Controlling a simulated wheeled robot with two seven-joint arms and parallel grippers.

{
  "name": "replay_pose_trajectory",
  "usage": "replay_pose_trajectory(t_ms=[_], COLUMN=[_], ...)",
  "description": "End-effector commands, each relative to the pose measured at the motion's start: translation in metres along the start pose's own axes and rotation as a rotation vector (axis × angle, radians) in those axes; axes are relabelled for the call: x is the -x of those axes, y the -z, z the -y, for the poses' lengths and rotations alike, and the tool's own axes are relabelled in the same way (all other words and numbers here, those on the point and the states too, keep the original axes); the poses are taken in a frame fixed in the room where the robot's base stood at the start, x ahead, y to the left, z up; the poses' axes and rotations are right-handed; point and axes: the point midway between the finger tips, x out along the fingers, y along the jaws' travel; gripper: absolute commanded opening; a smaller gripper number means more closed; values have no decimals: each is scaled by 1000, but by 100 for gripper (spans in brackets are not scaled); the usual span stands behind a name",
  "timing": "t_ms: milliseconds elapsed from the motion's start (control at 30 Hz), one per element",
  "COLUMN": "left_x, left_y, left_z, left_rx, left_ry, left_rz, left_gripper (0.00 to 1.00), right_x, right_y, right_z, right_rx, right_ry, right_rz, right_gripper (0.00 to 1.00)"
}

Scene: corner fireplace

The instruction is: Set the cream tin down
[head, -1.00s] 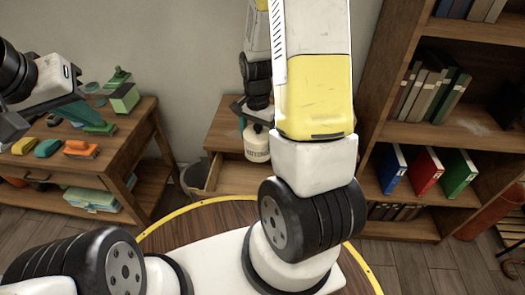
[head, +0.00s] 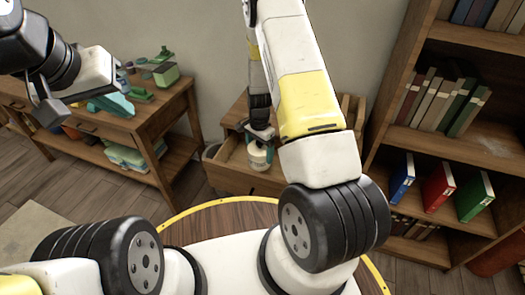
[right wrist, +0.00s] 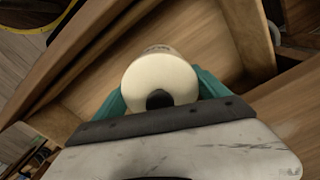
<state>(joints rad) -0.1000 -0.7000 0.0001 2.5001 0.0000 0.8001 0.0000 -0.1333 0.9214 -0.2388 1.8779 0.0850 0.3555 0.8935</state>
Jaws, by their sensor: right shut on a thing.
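The cream tin (head: 258,157) is a pale round container, upright in the head view, at the open drawer of the small wooden cabinet. In the right wrist view the tin (right wrist: 160,76) shows its round top with a black knob. My right gripper (right wrist: 160,100) is shut on it, teal fingers on either side. The open drawer (head: 228,172) lies beneath the tin; I cannot tell whether the tin touches its floor. My left gripper (head: 108,104) hangs at the upper left, in front of the side table and away from the tin; its jaw opening is unclear.
The side table (head: 142,122) at left holds several green and teal things. A bookcase (head: 455,150) with books and coloured binders stands close at right. A round table with a yellow rim (head: 190,208) is in front, below my arms.

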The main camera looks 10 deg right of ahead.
Motion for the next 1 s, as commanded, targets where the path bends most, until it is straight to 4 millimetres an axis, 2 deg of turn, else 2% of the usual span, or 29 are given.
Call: replay_pose_trajectory(t_ms=[33, 100, 367, 533, 933, 967, 1000], left_x=[0, 0, 0, 0, 0, 0, 0], left_y=[0, 0, 0, 0, 0, 0, 0], left_z=[0, 0, 0, 0, 0, 0, 0], left_rx=[0, 0, 0, 0, 0, 0, 0], left_ry=[0, 0, 0, 0, 0, 0, 0], left_rz=[0, 0, 0, 0, 0, 0, 0], left_gripper=[0, 0, 0, 0, 0, 0, 0], right_x=[-12, -23, -46, -70, -78, -78, -77], right_y=[0, 0, 0, 0, 0, 0, 0], right_z=[-1, -1, -1, -1, 0, 0, 0], right_rx=[-1, 0, 1, 1, 1, 1, 1], right_ry=[-3, -2, -1, -2, 0, 0, 0], right_rz=[2, 2, 1, 2, 0, 0, 0], right_gripper=[34, 34, 34, 34, 34, 88, 96])
